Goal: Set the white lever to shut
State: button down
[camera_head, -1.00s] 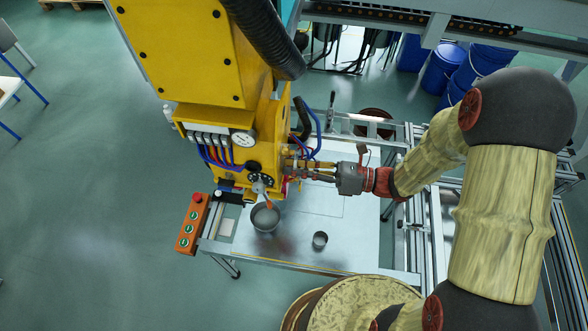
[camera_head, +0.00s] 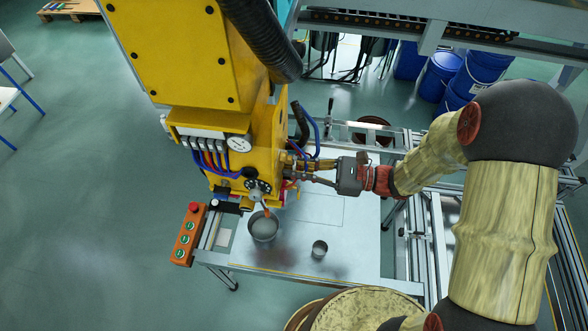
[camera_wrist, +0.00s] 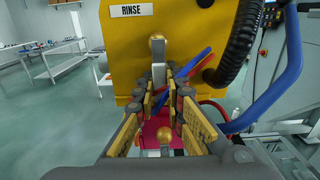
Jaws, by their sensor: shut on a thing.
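My gripper (camera_head: 293,173) reaches in from the right against the side of the yellow machine (camera_head: 175,55). In the wrist view, the fingers (camera_wrist: 160,90) with yellow pads close around a pale upright bar, which I take for the white lever (camera_wrist: 159,74). A brass ball (camera_wrist: 157,44) tops it, in front of the yellow panel under a RINSE label (camera_wrist: 132,11). A second brass ball (camera_wrist: 165,136) shows lower, between the fingers near a pink-red part. The lever is not clear in the head view, where the fingers and machine cover it.
Blue and red hoses (camera_wrist: 272,92) run close to the right of my fingers. A grey bowl (camera_head: 263,228) and small cup (camera_head: 320,249) stand on the metal table (camera_head: 345,262) below. An orange button box (camera_head: 188,237) is at the table's left edge.

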dwell(0.4)
jog(key=c, duration=1.8)
grip_release()
jog(key=shift+c, duration=0.2)
jog(key=d, duration=1.2)
jog(key=shift+s, duration=0.4)
